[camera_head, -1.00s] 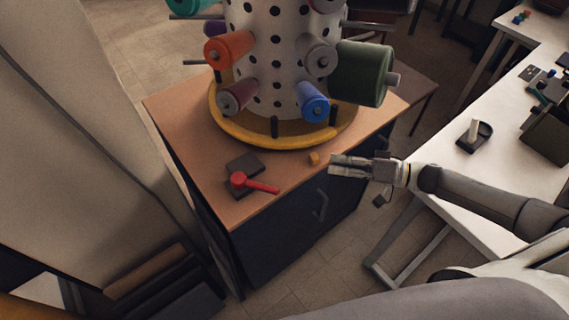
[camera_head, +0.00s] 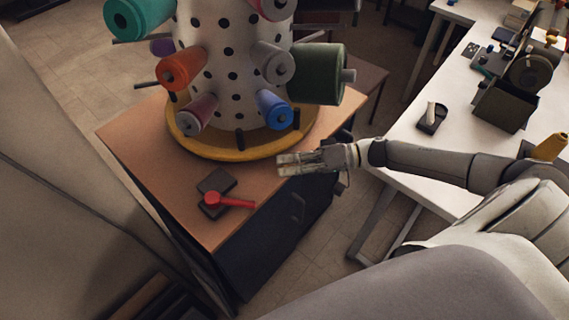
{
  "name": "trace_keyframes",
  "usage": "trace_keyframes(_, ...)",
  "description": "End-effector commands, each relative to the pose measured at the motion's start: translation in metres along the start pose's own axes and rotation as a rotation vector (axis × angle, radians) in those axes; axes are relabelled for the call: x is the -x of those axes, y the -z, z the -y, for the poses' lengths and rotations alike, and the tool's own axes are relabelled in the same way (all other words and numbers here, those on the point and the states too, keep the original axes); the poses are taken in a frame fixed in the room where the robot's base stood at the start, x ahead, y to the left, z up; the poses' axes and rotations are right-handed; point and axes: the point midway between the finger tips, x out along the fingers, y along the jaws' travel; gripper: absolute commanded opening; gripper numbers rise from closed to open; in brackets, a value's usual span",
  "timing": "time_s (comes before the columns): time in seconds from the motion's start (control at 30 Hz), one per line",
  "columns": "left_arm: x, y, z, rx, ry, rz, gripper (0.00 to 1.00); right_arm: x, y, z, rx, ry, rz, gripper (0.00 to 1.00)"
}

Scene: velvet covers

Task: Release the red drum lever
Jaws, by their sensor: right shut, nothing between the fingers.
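The red drum lever (camera_head: 230,201) lies across a dark base plate (camera_head: 216,181) near the front of the wooden cabinet top. Its round hub is at the left and its handle points right. My right gripper (camera_head: 280,164) is shut and empty, above the cabinet's right front edge. It is apart from the lever, to the right and farther back. The white drum (camera_head: 226,70) with dark holes stands behind on a yellow ring base (camera_head: 190,143) and carries several coloured spools. My left gripper is out of view.
A green spool (camera_head: 318,73) sticks out from the drum above my right gripper. A white table (camera_head: 405,150) on the right holds a small dark tray (camera_head: 433,118). A pale panel (camera_head: 60,150) stands at the left. The cabinet top around the lever is mostly clear.

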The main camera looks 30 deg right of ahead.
Motion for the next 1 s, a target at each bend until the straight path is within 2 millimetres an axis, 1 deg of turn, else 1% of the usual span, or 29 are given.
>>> trace_keyframes(0.03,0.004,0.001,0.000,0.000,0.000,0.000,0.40,-0.012,0.001,0.003,-0.001,0.006,-0.002,0.00)
trace_keyframes(0.1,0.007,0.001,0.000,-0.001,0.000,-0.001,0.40,-0.028,0.002,0.004,0.001,0.008,-0.002,0.00)
trace_keyframes(0.33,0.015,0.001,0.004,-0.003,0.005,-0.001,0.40,-0.076,0.001,0.003,0.001,0.005,-0.001,0.00)
trace_keyframes(0.4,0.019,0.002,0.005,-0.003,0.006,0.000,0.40,-0.077,-0.013,0.002,-0.006,0.000,0.001,0.00)
trace_keyframes(0.5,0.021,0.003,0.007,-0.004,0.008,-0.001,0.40,-0.079,-0.026,0.001,-0.005,0.000,0.000,0.00)
trace_keyframes(0.6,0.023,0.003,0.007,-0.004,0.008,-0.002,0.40,-0.081,-0.034,0.001,-0.004,0.000,0.000,0.00)
trace_keyframes(0.73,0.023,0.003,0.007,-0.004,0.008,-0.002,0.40,-0.083,-0.038,0.000,-0.001,0.000,0.000,0.00)
trace_keyframes(1.0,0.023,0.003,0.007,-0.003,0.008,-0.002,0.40,-0.083,-0.039,0.000,0.000,0.000,0.000,0.00)
